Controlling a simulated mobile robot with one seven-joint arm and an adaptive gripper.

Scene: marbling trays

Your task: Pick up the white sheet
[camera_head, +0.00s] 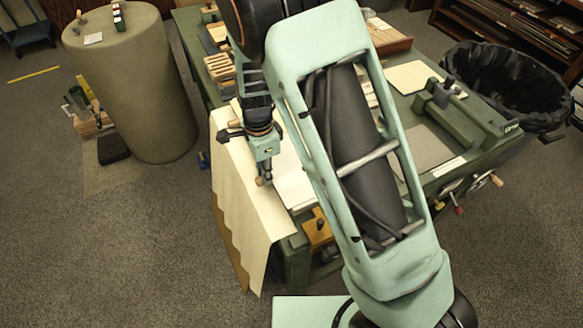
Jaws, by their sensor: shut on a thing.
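My gripper (263,180) points down at the left end of the workbench, with its fingers close together. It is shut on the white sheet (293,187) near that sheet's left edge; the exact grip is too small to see. The white sheet shows as a pale flat patch just right of the fingertips. My arm hides its right part, so I cannot tell whether it is clear of the surface below.
A cream cloth (240,215) with a scalloped edge hangs over the bench's left side. A green press (455,105), a pale board (412,76) and wooden racks (220,68) stand on the bench. A large drum (135,85) stands left; a black-lined bin (492,85) stands right.

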